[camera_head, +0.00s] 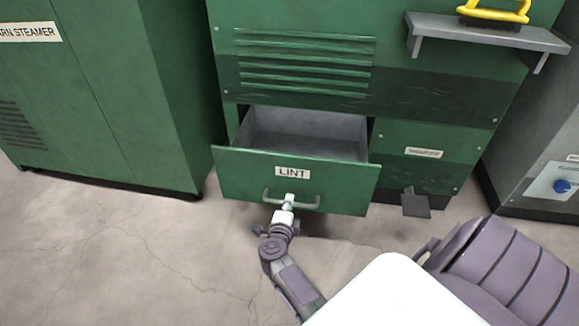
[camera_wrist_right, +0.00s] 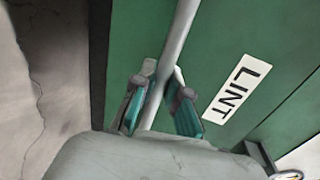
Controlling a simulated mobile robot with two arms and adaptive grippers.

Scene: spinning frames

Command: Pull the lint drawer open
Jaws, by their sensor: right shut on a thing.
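The lint drawer (camera_head: 330,185) is a green box front with a white "LINT" label, low on the green machine. It stands pulled out, and its grey empty inside shows behind the front. A grey bar handle (camera_head: 308,204) runs across the front below the label. In the right wrist view the two teal-padded fingers of my right gripper (camera_wrist_right: 161,100) are shut around the handle bar (camera_wrist_right: 179,40), beside the "LINT" label (camera_wrist_right: 236,88). My left gripper is not in view.
A green steamer cabinet (camera_head: 90,90) stands at the left. A grey shelf (camera_head: 490,36) with a yellow handle (camera_head: 495,11) juts out at the upper right. A small dark pedal (camera_head: 415,205) sticks out right of the drawer. The concrete floor (camera_head: 120,260) in front is clear.

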